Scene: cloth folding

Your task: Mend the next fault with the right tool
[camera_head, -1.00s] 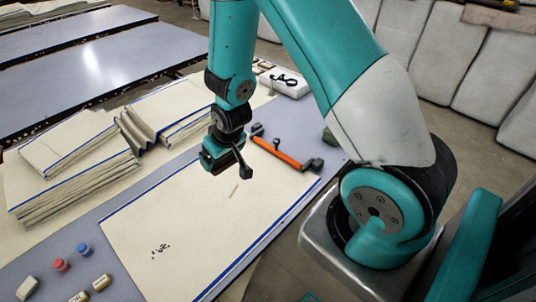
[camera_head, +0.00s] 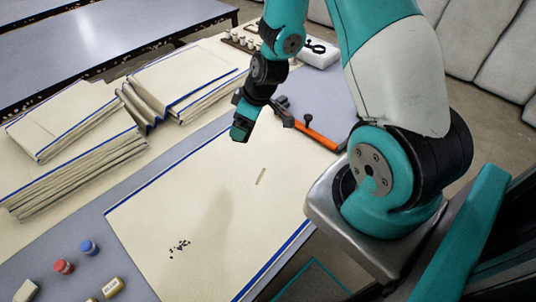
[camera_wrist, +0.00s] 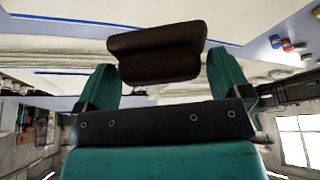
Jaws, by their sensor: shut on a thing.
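A cream cloth (camera_head: 215,215) with blue edges lies flat on the grey table. It bears a cluster of small black spots (camera_head: 180,247) near its front left and a short tan mark (camera_head: 261,176), perhaps a slit, near its right side. My gripper (camera_head: 242,130) is above the far part of the cloth, beyond the tan mark. In the wrist view its two teal fingers are on either side of a dark brown block-shaped tool (camera_wrist: 155,52), and it is shut on this. The tool's working end cannot be made out. An orange bar with dark ends (camera_head: 318,137) lies just right of the gripper.
Folded cloth stacks (camera_head: 85,165) stand at the left. A blue spool (camera_head: 89,247), a red spool (camera_head: 63,267) and small blocks sit at the front left. A white box with a black tool (camera_head: 318,52) is at the back. The cloth's middle is clear.

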